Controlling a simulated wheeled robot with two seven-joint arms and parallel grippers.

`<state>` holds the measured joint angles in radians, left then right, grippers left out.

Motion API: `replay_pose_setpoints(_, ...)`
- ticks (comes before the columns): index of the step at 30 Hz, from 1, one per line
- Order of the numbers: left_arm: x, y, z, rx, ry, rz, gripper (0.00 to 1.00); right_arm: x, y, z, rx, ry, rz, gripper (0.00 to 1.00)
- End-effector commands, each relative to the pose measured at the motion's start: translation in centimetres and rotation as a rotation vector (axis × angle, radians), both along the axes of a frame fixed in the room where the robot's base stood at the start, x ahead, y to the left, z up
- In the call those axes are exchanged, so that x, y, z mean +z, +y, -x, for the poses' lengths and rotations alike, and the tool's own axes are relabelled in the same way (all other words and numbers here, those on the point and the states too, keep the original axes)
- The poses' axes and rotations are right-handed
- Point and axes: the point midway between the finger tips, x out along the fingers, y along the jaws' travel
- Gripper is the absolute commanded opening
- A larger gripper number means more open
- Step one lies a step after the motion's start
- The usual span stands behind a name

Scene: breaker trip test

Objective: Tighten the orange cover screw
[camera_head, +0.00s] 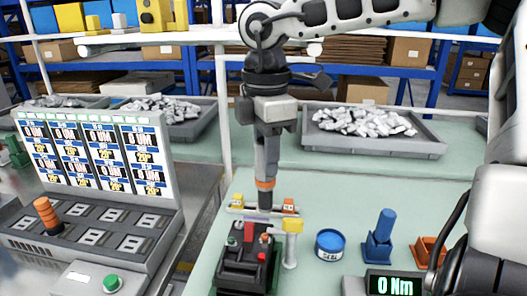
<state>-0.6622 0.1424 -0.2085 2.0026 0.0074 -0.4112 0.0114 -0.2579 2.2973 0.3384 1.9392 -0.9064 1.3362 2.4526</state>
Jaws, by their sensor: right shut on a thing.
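My right gripper (267,160) comes down from above at the middle of the picture, shut on a dark upright tool (266,198) with an orange band. The tool's lower end is just above or at the black breaker unit (238,275); I cannot tell whether it touches. The unit stands on the green bench and has red parts on top. No orange screw head can be made out clearly. My left gripper is not in view.
A yellow-topped post (292,226), a blue can (330,245), a blue holder (378,240) and a "0 Nm" display (391,285) stand right of the unit. A panel of screens (95,155) with an orange-handled tool (46,214) is left. A grey parts tray (400,147) is behind.

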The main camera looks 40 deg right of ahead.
Motion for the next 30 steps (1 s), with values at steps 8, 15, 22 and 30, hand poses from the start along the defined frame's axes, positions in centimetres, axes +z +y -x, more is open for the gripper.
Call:
replay_pose_setpoints(8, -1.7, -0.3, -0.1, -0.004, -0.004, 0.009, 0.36, -1.8, -0.1, 0.0, 0.002, -0.004, -0.002, 0.07)
replay_pose_setpoints(15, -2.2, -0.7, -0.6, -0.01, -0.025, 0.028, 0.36, -3.9, -0.1, 0.0, 0.002, -0.004, -0.003, 0.07)
replay_pose_setpoints(22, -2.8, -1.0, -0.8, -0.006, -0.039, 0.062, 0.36, -5.6, -0.1, -0.1, 0.002, -0.006, -0.002, 0.07)
replay_pose_setpoints(30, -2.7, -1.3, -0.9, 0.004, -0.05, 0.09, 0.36, -6.5, 0.0, 0.0, 0.002, -0.006, -0.003, 0.07)
